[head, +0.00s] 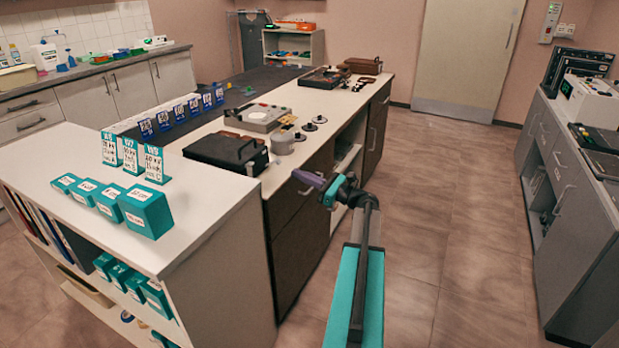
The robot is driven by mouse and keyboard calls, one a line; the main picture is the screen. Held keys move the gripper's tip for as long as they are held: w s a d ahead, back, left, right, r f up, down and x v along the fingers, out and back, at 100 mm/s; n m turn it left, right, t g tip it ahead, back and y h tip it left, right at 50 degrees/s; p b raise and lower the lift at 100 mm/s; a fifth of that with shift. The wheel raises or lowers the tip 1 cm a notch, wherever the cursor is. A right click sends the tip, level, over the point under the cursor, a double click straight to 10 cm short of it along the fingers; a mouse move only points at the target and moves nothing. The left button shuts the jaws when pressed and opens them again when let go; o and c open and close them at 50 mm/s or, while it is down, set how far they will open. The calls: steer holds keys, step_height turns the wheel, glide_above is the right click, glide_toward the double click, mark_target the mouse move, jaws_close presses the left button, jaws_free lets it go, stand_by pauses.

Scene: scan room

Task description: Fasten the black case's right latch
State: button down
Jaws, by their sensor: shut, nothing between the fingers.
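A black case (222,151) lies on the white counter at centre-left, with a handle-like part on its right side. It looks closed. Its right latch is too small to make out, so I cannot tell whether it is fastened. My gripper (300,177), with purple fingers, is to the right of and below the case in the picture, apart from it. The fingers are shut with nothing between them and point left toward the counter's edge.
A grey device (258,117) and a pale round pot (282,144) stand beside the case. Dark round pieces (309,127) lie farther right. Teal boxes (146,211) stand on the near shelf unit. The floor (430,200) to the right is clear.

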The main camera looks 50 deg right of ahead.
mark_target(288, 177)
steer(key=shift+x, duration=2.4)
steer(key=shift+w+d, duration=0.1)
steer(key=shift+d, duration=0.25)
steer(key=shift+a+r, duration=0.1)
steer(key=shift+a, duration=0.25)
steer(key=shift+a+r+p, duration=0.1)
steer(key=shift+r+p, duration=0.05)
steer(key=shift+p, duration=0.35)
